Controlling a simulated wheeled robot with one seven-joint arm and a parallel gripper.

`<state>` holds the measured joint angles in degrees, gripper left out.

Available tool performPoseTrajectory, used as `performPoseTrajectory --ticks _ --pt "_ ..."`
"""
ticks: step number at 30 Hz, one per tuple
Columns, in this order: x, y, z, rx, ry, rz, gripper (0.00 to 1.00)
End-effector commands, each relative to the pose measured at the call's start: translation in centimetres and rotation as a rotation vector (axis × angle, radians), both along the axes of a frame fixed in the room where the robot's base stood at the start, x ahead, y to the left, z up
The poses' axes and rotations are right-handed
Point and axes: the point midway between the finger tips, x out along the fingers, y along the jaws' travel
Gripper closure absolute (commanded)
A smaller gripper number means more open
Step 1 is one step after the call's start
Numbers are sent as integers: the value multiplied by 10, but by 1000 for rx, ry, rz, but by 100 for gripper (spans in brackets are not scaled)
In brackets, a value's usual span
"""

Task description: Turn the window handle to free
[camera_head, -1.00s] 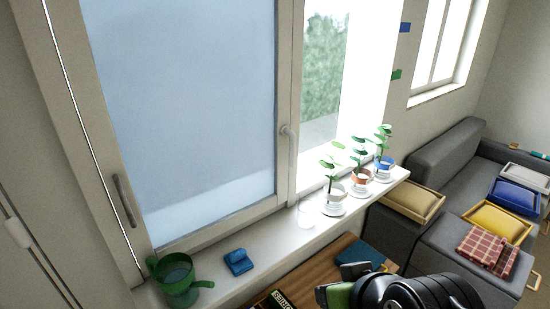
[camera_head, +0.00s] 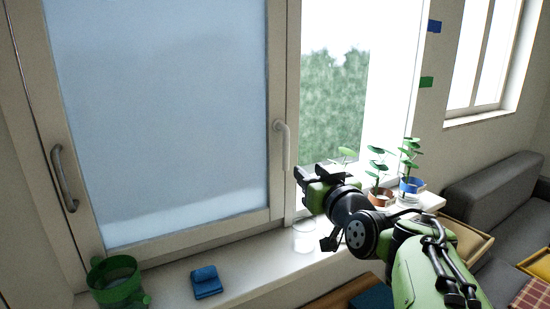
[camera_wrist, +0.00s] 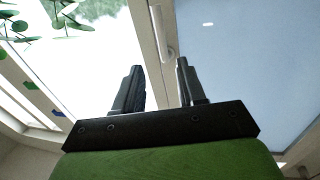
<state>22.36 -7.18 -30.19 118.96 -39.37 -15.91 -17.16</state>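The white window handle (camera_head: 283,146) is on the right side frame of the large window (camera_head: 160,110) and hangs straight down. It also shows in the wrist view (camera_wrist: 163,32), just beyond and between my fingertips. My gripper (camera_head: 298,180) is to the right of the handle and a little below it, apart from it. In the wrist view my gripper (camera_wrist: 157,78) has its two fingers apart with nothing between them. A second, grey pull handle (camera_head: 64,178) is on the left side frame.
Potted plants (camera_head: 380,190) stand close behind my gripper on the right. A grey sofa (camera_head: 495,190) is farther right.

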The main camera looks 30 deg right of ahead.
Motion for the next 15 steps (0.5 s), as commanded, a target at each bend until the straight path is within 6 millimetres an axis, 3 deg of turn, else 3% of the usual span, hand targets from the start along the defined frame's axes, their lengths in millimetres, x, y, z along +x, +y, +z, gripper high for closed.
performPoseTrajectory --ticks 15 --pt "119 -29 1 -1 5 4 60"
